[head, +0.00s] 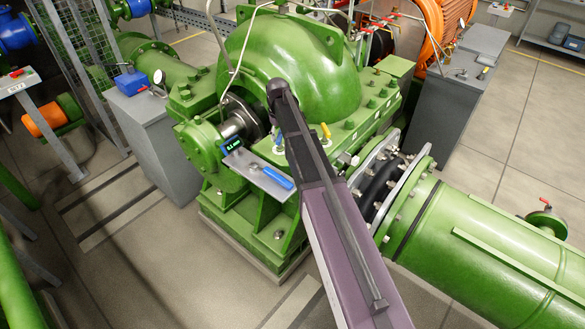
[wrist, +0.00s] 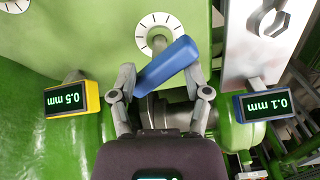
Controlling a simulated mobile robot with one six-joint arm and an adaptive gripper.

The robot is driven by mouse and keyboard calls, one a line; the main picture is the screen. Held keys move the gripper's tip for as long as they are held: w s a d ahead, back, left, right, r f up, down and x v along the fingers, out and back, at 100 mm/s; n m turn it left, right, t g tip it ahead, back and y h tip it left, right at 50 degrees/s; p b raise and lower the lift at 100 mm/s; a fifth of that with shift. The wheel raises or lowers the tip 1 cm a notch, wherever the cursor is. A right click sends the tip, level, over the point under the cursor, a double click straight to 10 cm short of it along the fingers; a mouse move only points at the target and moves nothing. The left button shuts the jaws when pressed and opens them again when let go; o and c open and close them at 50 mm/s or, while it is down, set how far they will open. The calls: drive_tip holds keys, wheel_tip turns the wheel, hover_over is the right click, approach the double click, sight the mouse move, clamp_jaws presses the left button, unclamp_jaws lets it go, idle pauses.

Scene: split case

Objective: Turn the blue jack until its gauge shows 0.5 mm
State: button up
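The blue jack's handle (wrist: 167,66) is a blue bar lying tilted, right end higher, in front of a white dial (wrist: 160,20) with black tick marks. In the wrist view, its blue-framed gauge (wrist: 264,105) reads 0.1 mm upside down; it also shows in the head view (head: 231,145). The blue jack (head: 277,140) appears small beside my arm there. My gripper (wrist: 160,76) is open. Its fingers stand apart at the two ends of the handle, the left one close to it; contact is unclear.
A yellow-framed gauge (wrist: 68,99) reads 0.5 mm; a yellow jack (head: 325,131) stands to the right of my arm. A metal plate (head: 254,171) carries a blue-handled item (head: 278,177). The green pump housing (head: 310,60) and thick pipe (head: 480,235) crowd the arm.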

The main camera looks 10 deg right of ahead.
sight(279, 133)
drive_tip(key=shift+n, duration=1)
drive_tip(key=shift+r, duration=0.25)
wheel_tip(279, 133, up, 14)
drive_tip(key=f+p, duration=0.1)
drive_tip(key=p, duration=1.3)
drive_tip(key=s+f+m+b, duration=0.1)
drive_tip(key=s+f+b, duration=0.2)
drive_tip(key=s, duration=0.3)
drive_tip(key=s+f+m+b, duration=0.2)
drive_tip(key=s+f+b, duration=0.2)
drive_tip(key=s, duration=0.3)
drive_tip(key=s+f+m+b, duration=0.1)
drive_tip(key=s+f+b, duration=0.3)
drive_tip(key=s, duration=0.2)
drive_tip(key=shift+s+f+b, duration=0.15)
drive_tip(key=shift+s+b, duration=0.2)
drive_tip(key=shift+s, duration=0.05)
drive_tip(key=w+r+m+p, duration=0.2)
drive_tip(key=w+r+p, duration=0.3)
drive_tip(key=w, duration=0.5)
drive_tip(key=w+r+m+p, duration=0.2)
drive_tip(key=w+r+p, duration=0.4)
drive_tip(key=w, duration=0.5)
drive_tip(key=shift+r, duration=0.3)
drive_tip(key=shift+d+f, duration=0.1)
drive_tip(key=shift+f, duration=0.1)
